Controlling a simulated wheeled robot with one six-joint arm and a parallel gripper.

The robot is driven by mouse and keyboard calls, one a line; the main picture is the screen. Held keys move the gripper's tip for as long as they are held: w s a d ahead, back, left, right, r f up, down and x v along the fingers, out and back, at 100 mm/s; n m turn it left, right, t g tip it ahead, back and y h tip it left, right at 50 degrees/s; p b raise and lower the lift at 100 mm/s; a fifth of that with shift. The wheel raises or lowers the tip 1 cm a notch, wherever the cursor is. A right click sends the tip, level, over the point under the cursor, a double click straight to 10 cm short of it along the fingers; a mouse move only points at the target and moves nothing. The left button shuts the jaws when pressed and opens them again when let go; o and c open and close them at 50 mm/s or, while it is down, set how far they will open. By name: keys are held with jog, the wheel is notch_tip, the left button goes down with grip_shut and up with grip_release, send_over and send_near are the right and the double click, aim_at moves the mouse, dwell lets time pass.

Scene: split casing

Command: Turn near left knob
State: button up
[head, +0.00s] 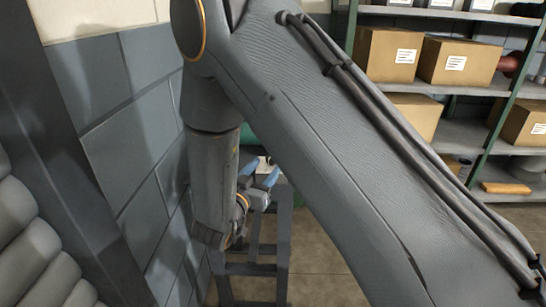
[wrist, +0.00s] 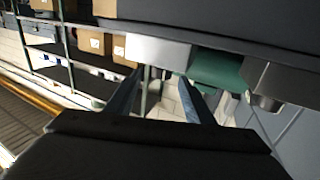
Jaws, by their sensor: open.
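My gripper (head: 258,172) shows in the head view as blue fingertips, partly behind my own arm. In the wrist view my gripper (wrist: 160,80) is open, with two separate fingers and nothing held between them. A dark grey body (wrist: 230,22) spans the top of the wrist view, perhaps the casing. A pale block (wrist: 157,52) sits under it, just beyond the fingertips. A grey block with a short rounded end (wrist: 267,102) is to the right; I cannot tell whether it is a knob. The near left knob cannot be made out for certain in either view.
A dark stand (head: 255,268) is below my gripper. A grey block wall (head: 135,120) is close on the left. Shelves with cardboard boxes (head: 388,54) stand at the back right. A green part (wrist: 218,70) is right of the pale block.

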aim_at(269, 161)
jog(key=shift+p+x, duration=0.5)
jog(key=shift+x, duration=2.4)
jog(key=shift+w+a, duration=0.1)
jog(key=shift+a, duration=0.05)
jog(key=c, duration=1)
